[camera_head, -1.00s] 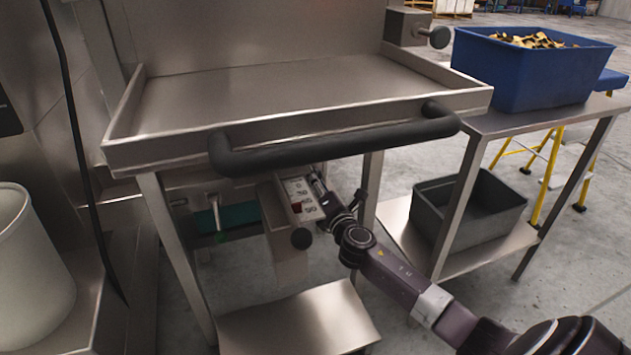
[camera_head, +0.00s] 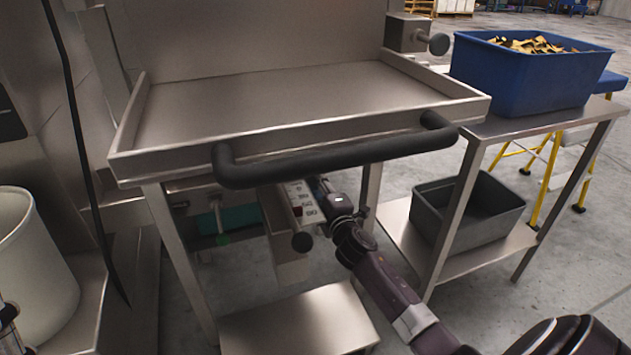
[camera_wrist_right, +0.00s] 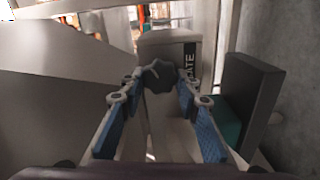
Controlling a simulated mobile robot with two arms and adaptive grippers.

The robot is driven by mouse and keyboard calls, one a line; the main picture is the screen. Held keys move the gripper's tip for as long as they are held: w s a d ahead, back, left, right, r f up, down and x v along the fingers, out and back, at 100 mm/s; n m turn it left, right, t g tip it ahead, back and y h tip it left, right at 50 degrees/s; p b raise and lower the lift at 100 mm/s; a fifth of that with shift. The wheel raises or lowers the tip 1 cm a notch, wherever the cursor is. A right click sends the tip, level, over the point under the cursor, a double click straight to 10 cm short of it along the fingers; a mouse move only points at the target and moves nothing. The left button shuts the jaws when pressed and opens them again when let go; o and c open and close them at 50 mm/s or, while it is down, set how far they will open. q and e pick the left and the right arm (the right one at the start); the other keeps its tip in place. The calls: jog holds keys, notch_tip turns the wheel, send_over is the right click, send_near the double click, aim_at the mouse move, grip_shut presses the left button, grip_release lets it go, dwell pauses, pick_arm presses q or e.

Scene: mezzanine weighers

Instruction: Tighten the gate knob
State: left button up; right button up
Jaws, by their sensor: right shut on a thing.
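The gate knob (camera_wrist_right: 160,76) is a dark lobed knob with a pale line on it, on a light housing marked "ATE" in the right wrist view. My right gripper (camera_wrist_right: 152,92) has its blue-padded fingers on either side of it, tips at the knob, shut on it. In the head view my right gripper (camera_head: 322,190) reaches under the steel tray, beside a panel with white and red labels (camera_head: 303,203). The gate knob cannot be made out there. Only a small metallic part of what seems my left arm shows at the lower left edge; its jaws do not show.
The steel tray (camera_head: 250,90) with its dark handlebar (camera_head: 330,160) hangs over my right gripper. A blue bin (camera_head: 525,75) and a grey crate (camera_head: 465,212) stand at right, a white tub (camera_head: 35,265) at left.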

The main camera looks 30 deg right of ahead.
jog(key=shift+f, duration=0.1)
dwell(0.4)
jog(key=o, duration=1.2)
jog(key=shift+c, duration=0.2)
jog(key=v, duration=1.2)
jog(key=shift+s+d, duration=0.1)
